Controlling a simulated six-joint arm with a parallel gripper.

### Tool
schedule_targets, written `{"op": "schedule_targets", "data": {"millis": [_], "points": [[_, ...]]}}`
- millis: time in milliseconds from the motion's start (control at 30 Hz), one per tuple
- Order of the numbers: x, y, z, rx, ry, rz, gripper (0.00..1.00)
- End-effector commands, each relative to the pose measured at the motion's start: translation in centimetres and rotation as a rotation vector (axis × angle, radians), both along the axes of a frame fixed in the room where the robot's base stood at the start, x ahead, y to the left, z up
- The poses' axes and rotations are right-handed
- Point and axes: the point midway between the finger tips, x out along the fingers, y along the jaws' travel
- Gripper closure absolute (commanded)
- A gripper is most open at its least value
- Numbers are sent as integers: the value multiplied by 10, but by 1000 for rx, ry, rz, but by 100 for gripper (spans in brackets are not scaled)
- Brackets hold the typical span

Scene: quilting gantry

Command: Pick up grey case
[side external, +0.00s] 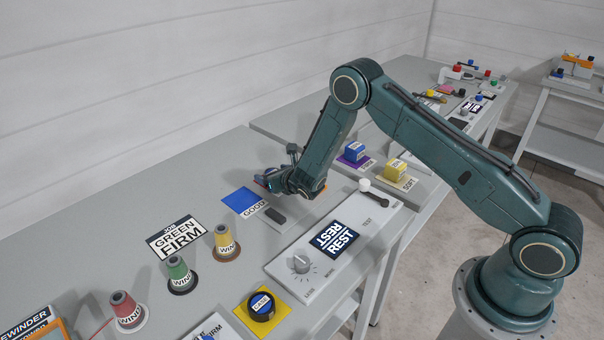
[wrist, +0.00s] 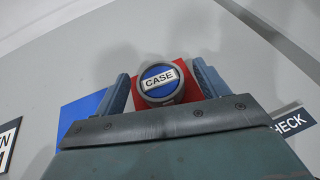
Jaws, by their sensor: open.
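The grey case (wrist: 160,84) is a round piece with a grey rim and a blue top labelled CASE. It sits on a red pad (wrist: 182,71) in the wrist view. My gripper (wrist: 164,76) is open, with one blue-grey finger on each side of the case. Small gaps show between the fingers and the case, and I cannot tell how low the fingers reach. In the side external view my gripper (side external: 268,183) is over the far part of the bench, and it hides the case there.
A blue pad (side external: 241,200) labelled GOOD lies beside the gripper. A black case (side external: 261,306) sits on a yellow pad at the front. Yellow (side external: 225,241), green (side external: 180,272) and red (side external: 127,309) spools stand on the left. A REST control panel (side external: 334,238) lies towards the right.

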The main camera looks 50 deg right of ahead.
Motion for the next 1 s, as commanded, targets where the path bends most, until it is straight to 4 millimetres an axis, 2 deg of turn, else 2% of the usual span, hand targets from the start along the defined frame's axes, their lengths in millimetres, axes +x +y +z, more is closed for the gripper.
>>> {"op": "schedule_targets", "data": {"millis": [600, 833, 867, 1000], "points": [[3, -1, -1, -1, 0, 0, 27], [3, -1, -1, -1, 0, 0, 72], [3, -1, -1, -1, 0, 0, 75], [3, -1, -1, -1, -1, 0, 75]]}}
